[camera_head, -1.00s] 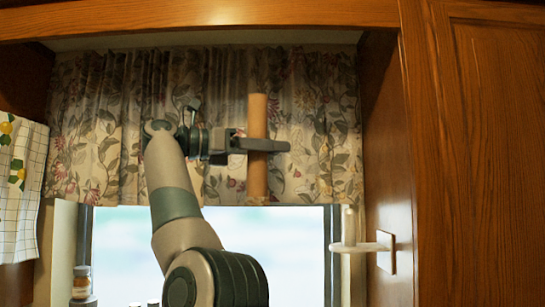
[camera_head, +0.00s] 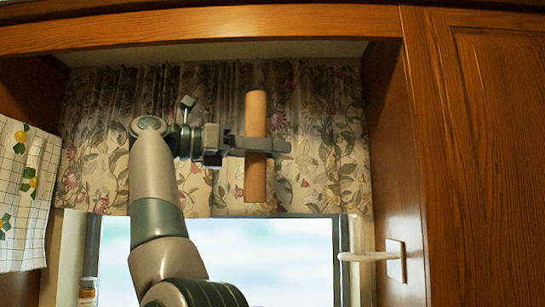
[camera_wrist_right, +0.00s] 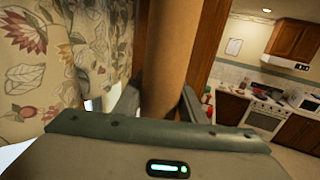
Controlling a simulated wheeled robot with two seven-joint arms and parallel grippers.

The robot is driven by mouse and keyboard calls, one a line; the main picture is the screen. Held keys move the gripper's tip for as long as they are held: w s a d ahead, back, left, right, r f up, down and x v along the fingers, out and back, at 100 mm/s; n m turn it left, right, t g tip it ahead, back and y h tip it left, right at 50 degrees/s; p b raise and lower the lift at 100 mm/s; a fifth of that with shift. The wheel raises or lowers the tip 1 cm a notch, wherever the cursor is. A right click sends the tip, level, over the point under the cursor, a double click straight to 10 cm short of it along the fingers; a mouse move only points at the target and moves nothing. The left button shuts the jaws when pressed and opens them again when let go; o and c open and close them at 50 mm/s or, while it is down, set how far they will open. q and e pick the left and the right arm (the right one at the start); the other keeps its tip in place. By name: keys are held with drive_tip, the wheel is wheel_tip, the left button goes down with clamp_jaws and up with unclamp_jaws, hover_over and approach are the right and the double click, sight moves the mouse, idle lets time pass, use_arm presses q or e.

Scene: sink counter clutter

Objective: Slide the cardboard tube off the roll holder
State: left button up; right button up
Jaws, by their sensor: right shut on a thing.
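The brown cardboard tube (camera_head: 255,182) is held upright in front of the curtain, clear of the holder. My right gripper (camera_head: 262,146) is shut on it around its middle. In the right wrist view the tube (camera_wrist_right: 172,55) stands between the two fingers of the right gripper (camera_wrist_right: 160,105). The white roll holder (camera_head: 368,256) is a bare rod with a square plate on the wooden cabinet side, at the lower right in the head view and apart from the tube. My left gripper is not in view.
A floral curtain (camera_head: 100,150) hangs close behind the tube, above a bright window (camera_head: 260,255). A wooden cabinet (camera_head: 480,170) stands at the right. A checked towel (camera_head: 22,215) hangs at the left. A small jar (camera_head: 88,290) stands at lower left.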

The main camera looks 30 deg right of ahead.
drive_tip(key=shift+s+a+b, duration=0.95)
drive_tip(key=shift+s+a, duration=0.8)
drive_tip(key=shift+s, duration=0.15)
